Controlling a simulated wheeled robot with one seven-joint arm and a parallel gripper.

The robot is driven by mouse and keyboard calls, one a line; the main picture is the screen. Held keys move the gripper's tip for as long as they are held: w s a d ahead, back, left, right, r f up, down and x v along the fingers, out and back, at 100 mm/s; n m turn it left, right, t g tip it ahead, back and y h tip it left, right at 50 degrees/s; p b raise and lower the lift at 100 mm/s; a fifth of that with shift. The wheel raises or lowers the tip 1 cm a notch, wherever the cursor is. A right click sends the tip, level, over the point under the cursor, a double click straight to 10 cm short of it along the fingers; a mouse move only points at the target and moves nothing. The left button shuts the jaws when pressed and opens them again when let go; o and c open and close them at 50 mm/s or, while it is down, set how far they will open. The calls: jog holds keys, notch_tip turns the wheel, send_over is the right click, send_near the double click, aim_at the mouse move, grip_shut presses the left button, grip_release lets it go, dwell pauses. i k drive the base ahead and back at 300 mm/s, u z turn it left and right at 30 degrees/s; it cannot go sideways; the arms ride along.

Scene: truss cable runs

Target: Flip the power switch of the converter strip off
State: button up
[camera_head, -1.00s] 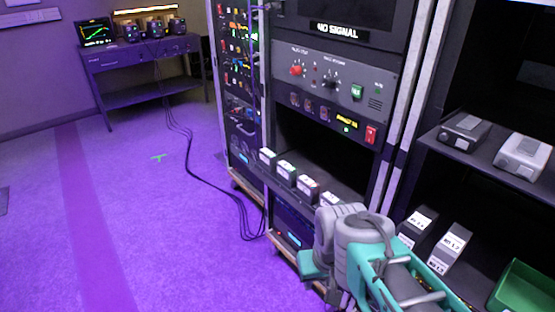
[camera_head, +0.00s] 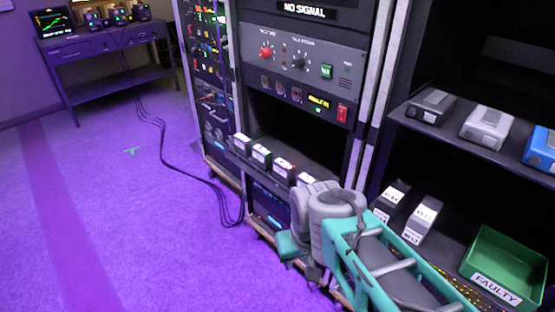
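The converter strip (camera_head: 269,87) is a dark panel in the rack, below the grey panel with the red and black knobs. It bears several round sockets and a small lit yellow and green display. Its red switch (camera_head: 342,114) is at the right end, with light marking; which way it is tipped is too small to tell. My arm, grey and teal, is folded at the lower right, below and apart from the strip. My gripper's fingers do not show.
A shelf with several small boxes (camera_head: 262,155) juts out below the strip, close to my arm. At right, shelves hold grey devices (camera_head: 486,127) and a green bin (camera_head: 494,282) labelled FAULTY. Black cables (camera_head: 190,174) lie on the floor.

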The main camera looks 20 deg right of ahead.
aim_at(342, 111)
jog(key=u, duration=1)
jog(key=i, duration=0.35)
jog(key=z, duration=1)
